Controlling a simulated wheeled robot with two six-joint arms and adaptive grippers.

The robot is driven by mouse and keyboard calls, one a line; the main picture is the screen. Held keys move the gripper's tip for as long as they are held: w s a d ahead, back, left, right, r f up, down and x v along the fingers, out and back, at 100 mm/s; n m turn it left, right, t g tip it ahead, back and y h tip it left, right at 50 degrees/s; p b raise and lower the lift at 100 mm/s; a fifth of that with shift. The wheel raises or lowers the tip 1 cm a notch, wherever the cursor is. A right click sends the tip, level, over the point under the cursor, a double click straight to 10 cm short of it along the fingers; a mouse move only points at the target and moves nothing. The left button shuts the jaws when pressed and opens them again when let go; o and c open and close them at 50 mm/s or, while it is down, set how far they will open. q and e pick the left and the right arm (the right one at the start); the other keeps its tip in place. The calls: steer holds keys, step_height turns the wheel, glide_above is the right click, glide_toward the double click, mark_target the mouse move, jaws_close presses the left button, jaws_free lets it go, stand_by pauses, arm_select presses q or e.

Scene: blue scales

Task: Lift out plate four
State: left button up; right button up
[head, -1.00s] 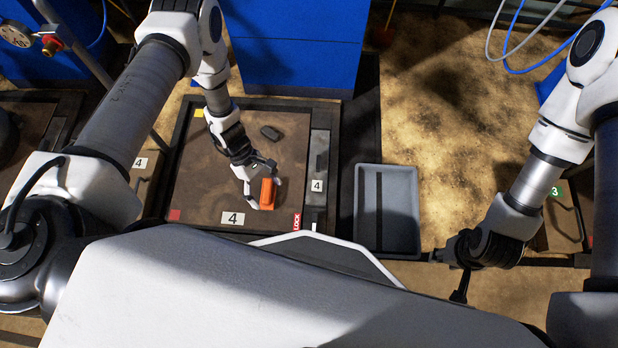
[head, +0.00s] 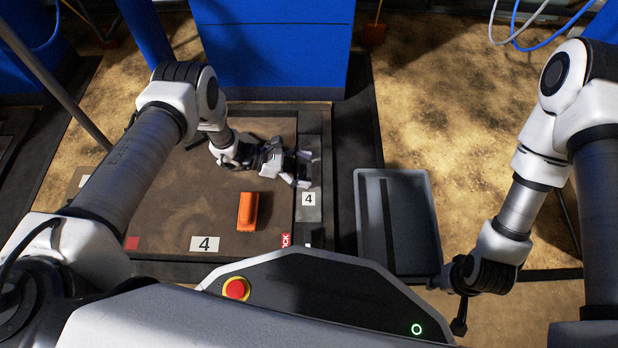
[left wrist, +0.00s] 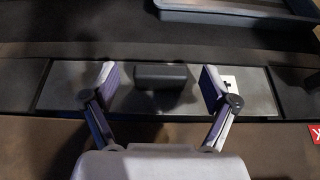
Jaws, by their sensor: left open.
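In the left wrist view a dark block (left wrist: 161,77) sits on the strip. My left gripper (head: 304,168) is open over the strip, and its fingers (left wrist: 158,88) stand on either side of the block. My right gripper (head: 461,292) hangs at the right, its fingers hard to make out.
A grey tray (head: 431,222) lies to the right of the plate, with a dark bar along it. A blue cabinet (head: 275,50) stands behind. Sandy ground at the right is open.

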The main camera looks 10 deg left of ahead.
arm_select(q)
steer(key=shift+d+f, duration=0.5)
steer(key=shift+d, duration=0.1)
steer(key=shift+w+r, duration=0.1)
steer(key=shift+r, duration=0.1)
steer(key=c, duration=1.5)
steer(key=shift+o, duration=0.2)
